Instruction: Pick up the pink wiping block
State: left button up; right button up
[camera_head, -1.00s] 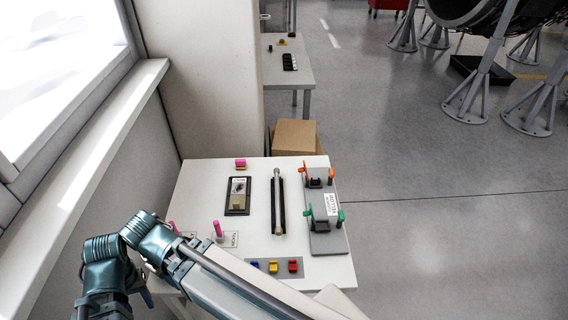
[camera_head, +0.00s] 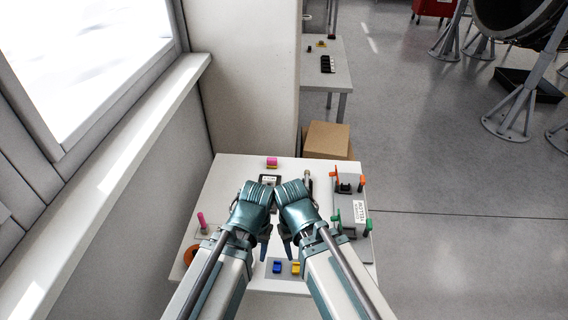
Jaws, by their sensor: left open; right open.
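The pink wiping block (camera_head: 272,161) stands at the far edge of the white table, pink on top with a yellowish lower part. My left gripper (camera_head: 263,246) and my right gripper (camera_head: 288,248) are side by side over the middle of the table, fingers pointing down. Both are open and apart from the block, on the near side of it. Their fingers are small and partly hidden by my wrists.
The white table (camera_head: 232,180) holds a dark framed panel, a grey fixture (camera_head: 352,212) with orange and green parts at right, a pink peg (camera_head: 202,221) at left, and blue and yellow pieces in front. A cardboard box (camera_head: 327,140) stands behind. Open floor lies to the right.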

aim_at(272, 162)
jog(key=k+l+u, duration=0.1)
jog(key=l, duration=0.35)
jog(key=k+l, duration=0.25)
jog(key=l, duration=0.15)
jog(key=k+l+u, duration=0.15)
jog(key=l, duration=0.25)
jog(key=k+l, duration=0.2)
jog(key=l, duration=0.2)
jog(key=l+u, duration=0.3)
jog(key=l, duration=0.55)
jog(key=l+u, duration=0.3)
jog(key=l, duration=0.55)
jog(key=i+l+u, duration=0.15)
jog(key=l, duration=0.25)
jog(key=i+l+u, duration=0.1)
jog(key=l, duration=0.3)
jog(key=i+l+u, duration=0.15)
jog(key=l, duration=0.25)
jog(key=i+l+u, duration=0.1)
jog(key=l, duration=0.3)
jog(key=i+l+u, duration=0.15)
jog(key=i+l, duration=0.25)
jog(key=i+l+u, duration=0.1)
jog(key=i+l, duration=0.25)
jog(key=l, duration=0.15)
jog(key=i+l+u, duration=0.15)
jog(key=i+l, duration=0.25)
jog(key=i+l+u, duration=0.15)
jog(key=i+l, duration=0.15)
jog(key=l, duration=0.3)
